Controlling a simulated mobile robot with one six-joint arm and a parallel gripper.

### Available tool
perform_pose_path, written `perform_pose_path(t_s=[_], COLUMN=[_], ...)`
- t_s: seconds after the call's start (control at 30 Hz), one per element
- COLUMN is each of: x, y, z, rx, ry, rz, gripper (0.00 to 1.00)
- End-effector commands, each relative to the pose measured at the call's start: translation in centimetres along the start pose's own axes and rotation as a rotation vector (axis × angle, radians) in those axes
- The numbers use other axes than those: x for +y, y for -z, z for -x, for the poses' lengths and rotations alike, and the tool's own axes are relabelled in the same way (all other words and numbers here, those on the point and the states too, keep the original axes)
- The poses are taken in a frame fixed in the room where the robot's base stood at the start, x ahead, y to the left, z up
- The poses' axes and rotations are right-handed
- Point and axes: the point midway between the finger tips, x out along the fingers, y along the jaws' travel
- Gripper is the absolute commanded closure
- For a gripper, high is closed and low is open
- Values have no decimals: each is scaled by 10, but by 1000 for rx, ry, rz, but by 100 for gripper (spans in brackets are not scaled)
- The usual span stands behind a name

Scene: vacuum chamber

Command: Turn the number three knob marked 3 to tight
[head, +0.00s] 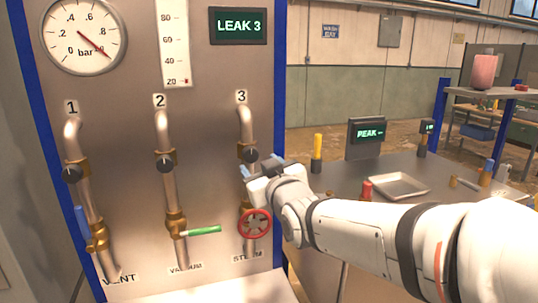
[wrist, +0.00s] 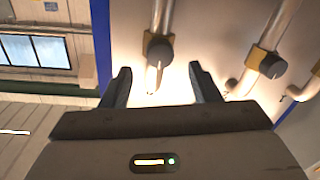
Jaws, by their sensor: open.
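The number 3 knob (head: 249,156) is a dark round knob on a brass fitting of the pipe under the label 3. My gripper (head: 258,167) is right in front of the panel, just below and to the right of this knob, and partly hides the pipe below it. In the wrist view the same knob (wrist: 158,49) appears beyond and between the fingertips of my gripper (wrist: 160,80). The fingers are open and hold nothing. I cannot tell whether a finger touches the knob or pipe.
Knob 1 (head: 72,174) and knob 2 (head: 165,163) sit to the left. A red handwheel (head: 255,224) and a green lever (head: 203,231) are lower down. The display (head: 238,26) reads LEAK 3. A bench (head: 340,180) with a metal tray (head: 397,185) stands right.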

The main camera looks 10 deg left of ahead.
Motion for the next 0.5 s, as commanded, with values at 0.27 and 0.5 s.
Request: perform_pose_path(t_s=[0.27,0.5], x=[0,1], y=[1,1], z=[-37,-65], rx=[-3,-2], ry=[0,-1], rz=[-1,0], gripper=[44,44])
